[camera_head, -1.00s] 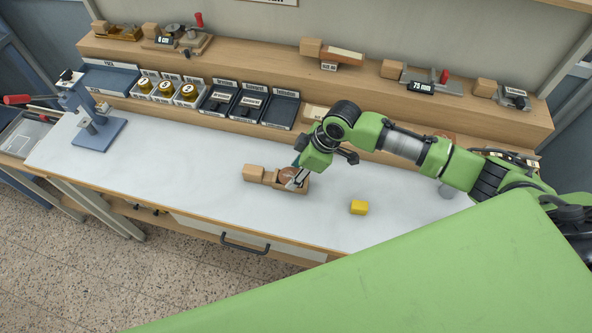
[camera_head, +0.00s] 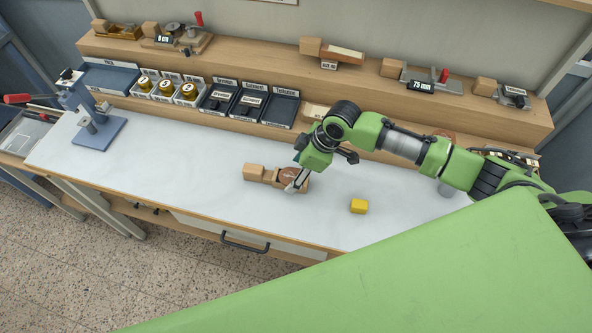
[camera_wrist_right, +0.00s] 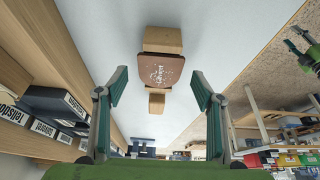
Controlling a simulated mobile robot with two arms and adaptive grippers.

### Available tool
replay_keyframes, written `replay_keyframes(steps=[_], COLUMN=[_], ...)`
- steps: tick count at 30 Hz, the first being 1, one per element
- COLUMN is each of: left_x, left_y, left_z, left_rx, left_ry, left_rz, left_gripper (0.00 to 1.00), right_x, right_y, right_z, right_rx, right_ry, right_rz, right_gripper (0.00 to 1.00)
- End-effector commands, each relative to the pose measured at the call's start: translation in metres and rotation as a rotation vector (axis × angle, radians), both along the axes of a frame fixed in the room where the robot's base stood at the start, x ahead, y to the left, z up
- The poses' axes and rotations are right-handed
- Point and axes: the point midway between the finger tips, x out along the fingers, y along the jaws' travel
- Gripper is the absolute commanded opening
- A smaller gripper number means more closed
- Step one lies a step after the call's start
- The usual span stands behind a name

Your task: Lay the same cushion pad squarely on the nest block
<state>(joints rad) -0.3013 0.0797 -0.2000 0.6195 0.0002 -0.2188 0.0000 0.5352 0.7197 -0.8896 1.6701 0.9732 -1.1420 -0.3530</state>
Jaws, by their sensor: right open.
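The nest block (camera_head: 253,172) is a pale wooden piece lying on the white bench top, left of the yellow block. A reddish-brown pad (camera_head: 288,173) with pale script on its face rests on it. In the right wrist view the pad (camera_wrist_right: 161,72) covers the middle of the block (camera_wrist_right: 163,39), whose wood shows beyond both ends; it looks about straight along it. My right gripper (camera_head: 297,181) is at the block's right end. In the wrist view its teal fingers (camera_wrist_right: 159,91) stand open on both sides, apart from the pad.
A yellow block (camera_head: 358,207) stands right of the nest block. A grey-blue press (camera_head: 90,105) stands at the bench's left end. Labelled black trays (camera_head: 249,104) and gold-coloured rolls (camera_head: 166,88) line the back shelf. The bench's left middle is clear.

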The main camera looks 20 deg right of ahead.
Motion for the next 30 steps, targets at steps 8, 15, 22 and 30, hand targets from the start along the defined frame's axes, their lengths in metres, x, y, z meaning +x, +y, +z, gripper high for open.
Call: replay_keyframes(steps=[8,15,22,30], left_x=[0.001,0.001,0.001,0.001], left_y=[0.001,0.0,0.0,0.0], left_z=[0.0,0.0,0.0,0.0], left_rx=[0.001,0.001,0.001,0.001], left_ry=[0.0,0.0,-0.001,-0.001], left_rz=[0.0,0.0,0.0,-0.001], left_gripper=[0.4,0.4,0.4,0.4], right_x=[-0.007,-0.018,-0.024,-0.025], right_y=[-0.015,-0.03,-0.037,-0.038], right_z=[0.039,0.085,0.107,0.11], right_rx=[-0.001,-0.001,0.0,0.0], right_ry=[-0.004,-0.004,-0.001,0.0], right_rz=[-0.001,0.0,0.0,0.0], right_gripper=[0.62,0.62,0.62,0.62])
